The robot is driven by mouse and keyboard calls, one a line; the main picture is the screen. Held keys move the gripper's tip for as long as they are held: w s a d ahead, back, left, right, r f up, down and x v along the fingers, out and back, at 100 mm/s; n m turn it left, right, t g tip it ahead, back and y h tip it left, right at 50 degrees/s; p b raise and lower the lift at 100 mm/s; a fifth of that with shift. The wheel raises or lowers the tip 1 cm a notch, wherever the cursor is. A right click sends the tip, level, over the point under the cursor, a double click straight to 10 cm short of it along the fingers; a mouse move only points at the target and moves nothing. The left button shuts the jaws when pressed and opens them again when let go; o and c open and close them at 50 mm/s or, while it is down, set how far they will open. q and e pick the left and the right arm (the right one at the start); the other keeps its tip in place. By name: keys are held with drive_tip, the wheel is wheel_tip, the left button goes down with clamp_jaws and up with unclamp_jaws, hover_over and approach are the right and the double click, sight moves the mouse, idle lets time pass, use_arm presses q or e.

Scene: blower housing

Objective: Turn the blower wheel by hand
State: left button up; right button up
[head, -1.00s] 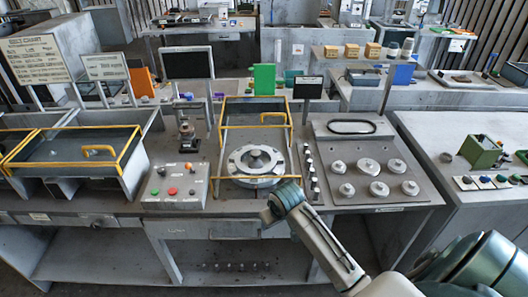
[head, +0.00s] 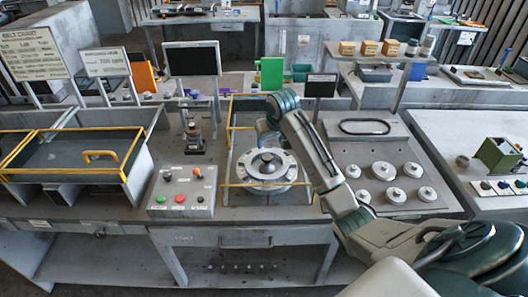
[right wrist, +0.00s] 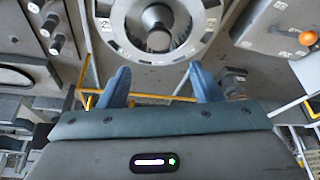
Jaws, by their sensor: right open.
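The blower wheel (head: 267,166) is a pale round ring with a dark centre hub, set in the yellow-edged blower bay of the middle bench. In the right wrist view the wheel (right wrist: 157,35) is at the top centre, with dark slots around its hub. My right gripper (head: 266,133) is over the far side of the wheel. In the right wrist view my right gripper (right wrist: 160,82) is open, its two blue fingers spread apart with nothing between them. The fingertips look apart from the wheel. My left gripper is not in view.
A button box (head: 184,190) stands left of the wheel. A plate with several round knobs (head: 383,198) lies to the right, behind my arm. Yellow rails (head: 229,130) edge the wheel's bay. A small black sign (head: 321,86) and green panel (head: 271,74) stand behind.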

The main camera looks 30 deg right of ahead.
drive_tip(key=p, duration=0.2)
hover_over(267, 157)
drive_tip(key=s, duration=0.3)
drive_tip(key=f, duration=0.4)
drive_tip(key=shift+w+a+f, duration=0.2)
drive_tip(key=shift+a+f, duration=0.05)
drive_tip(key=p+x, duration=0.1)
drive_tip(key=x, duration=0.3)
drive_tip(key=shift+w+f, duration=0.3)
drive_tip(key=shift+w, duration=0.05)
drive_tip(key=shift+f, duration=0.1)
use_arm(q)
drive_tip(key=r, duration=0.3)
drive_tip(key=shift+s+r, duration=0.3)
use_arm(e)
drive_tip(key=shift+s, duration=0.1)
